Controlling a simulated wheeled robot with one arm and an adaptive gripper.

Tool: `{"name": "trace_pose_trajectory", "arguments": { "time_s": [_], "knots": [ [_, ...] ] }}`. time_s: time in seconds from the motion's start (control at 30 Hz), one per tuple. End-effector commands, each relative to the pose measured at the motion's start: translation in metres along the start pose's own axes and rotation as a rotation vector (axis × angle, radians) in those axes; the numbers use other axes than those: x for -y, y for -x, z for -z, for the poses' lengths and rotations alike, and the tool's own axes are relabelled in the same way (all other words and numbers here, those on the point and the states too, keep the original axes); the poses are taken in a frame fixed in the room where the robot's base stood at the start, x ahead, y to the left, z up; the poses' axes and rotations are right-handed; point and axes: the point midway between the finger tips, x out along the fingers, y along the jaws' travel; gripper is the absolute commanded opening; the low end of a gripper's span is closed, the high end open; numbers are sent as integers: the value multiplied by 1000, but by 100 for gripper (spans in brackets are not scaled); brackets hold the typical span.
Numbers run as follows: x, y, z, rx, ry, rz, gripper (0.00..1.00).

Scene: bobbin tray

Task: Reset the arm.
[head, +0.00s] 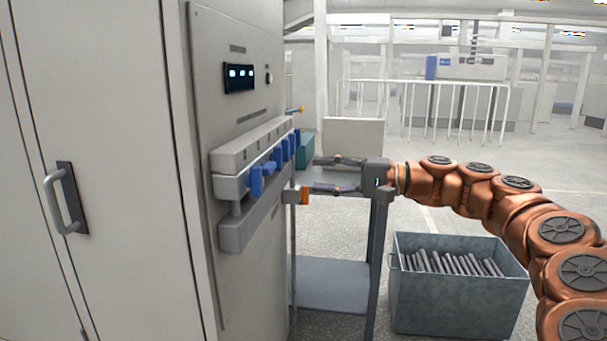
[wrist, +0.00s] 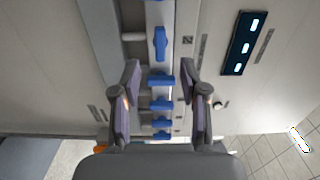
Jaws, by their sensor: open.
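My gripper (head: 314,174) is open and empty at the end of my copper-coloured arm, which reaches in from the right. Its two dark fingers point left toward the grey machine (head: 235,110). In the wrist view the fingers (wrist: 160,82) are spread apart. A row of blue levers (head: 257,182) on the machine's pale rail shows between and beyond them, with one blue lever (wrist: 160,43) above the tips. I see nothing held, and no lever appears gripped. How far the fingertips stand from the levers is hard to tell.
A metal bin (head: 460,303) with several grey rods stands on the floor below my arm. A grey-legged stand (head: 378,270) with a low shelf is under the gripper. A teal box (head: 306,150) sits behind the levers. A white railing (head: 425,84) is far back; open floor lies at right.

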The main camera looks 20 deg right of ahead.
Motion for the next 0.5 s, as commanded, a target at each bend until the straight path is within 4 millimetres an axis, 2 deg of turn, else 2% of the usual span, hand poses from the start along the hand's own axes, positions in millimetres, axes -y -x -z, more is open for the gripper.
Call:
{"name": "trace_pose_trajectory", "arguments": {
  "time_s": [0.2,0.5],
  "knots": [
    [-1,12,0,-1,-2,0,44],
    [-1,12,0,0,-2,0,44]
  ]
}}
